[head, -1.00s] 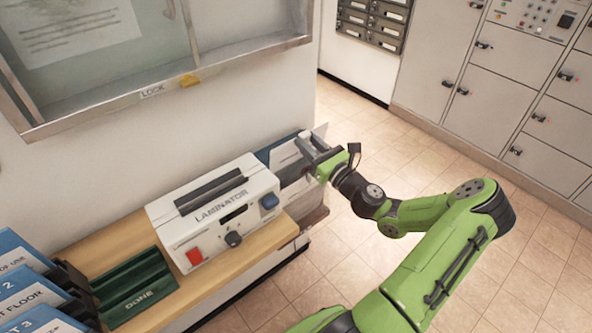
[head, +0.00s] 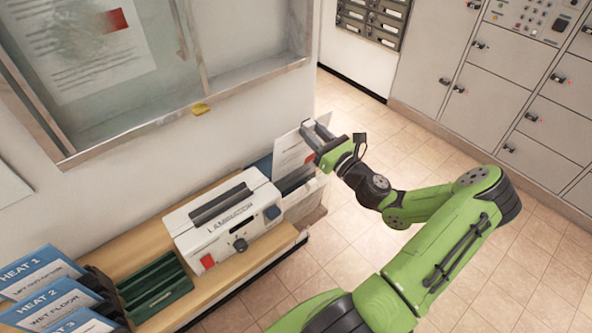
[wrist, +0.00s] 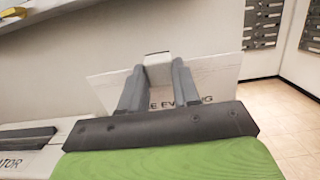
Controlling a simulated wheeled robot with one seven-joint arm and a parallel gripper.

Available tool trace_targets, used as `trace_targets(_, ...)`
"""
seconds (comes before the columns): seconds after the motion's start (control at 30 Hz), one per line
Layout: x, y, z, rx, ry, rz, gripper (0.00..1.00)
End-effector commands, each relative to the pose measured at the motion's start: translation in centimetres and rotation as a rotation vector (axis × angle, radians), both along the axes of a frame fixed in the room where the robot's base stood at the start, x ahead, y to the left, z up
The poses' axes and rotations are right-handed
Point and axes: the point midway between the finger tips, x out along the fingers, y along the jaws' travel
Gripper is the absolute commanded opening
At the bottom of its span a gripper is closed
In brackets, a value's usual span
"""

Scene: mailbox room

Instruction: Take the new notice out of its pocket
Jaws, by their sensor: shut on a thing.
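The new notice (head: 287,152), a white sheet with a red patch, stands upright at the far end of the bench, just right of the laminator. My gripper (head: 314,133) is shut on its upper edge. In the wrist view the sheet (wrist: 212,83) shows behind both fingers (wrist: 158,78), with part of a printed line. The pocket (head: 302,203) is at the bench's end, below the notice. The sheet's lower edge is near the pocket's top; I cannot tell whether it is clear of it.
The laminator (head: 225,222) stands on the wooden bench beside the notice. A green DONE tray (head: 155,288) and several blue-headed heat cards (head: 45,300) are at the left. A framed notice case (head: 180,125) hangs above. The tiled floor at the right is open.

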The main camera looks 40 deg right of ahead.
Motion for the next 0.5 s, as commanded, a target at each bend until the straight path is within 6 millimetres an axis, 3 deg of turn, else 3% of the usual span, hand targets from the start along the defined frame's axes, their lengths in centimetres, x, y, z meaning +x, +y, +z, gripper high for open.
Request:
trace_targets(0.03,-0.1,0.0,1.2,0.0,0.0,0.0,0.04)
trace_targets(0.5,-1.0,-0.1,6.5,-0.001,0.0,0.0,0.04)
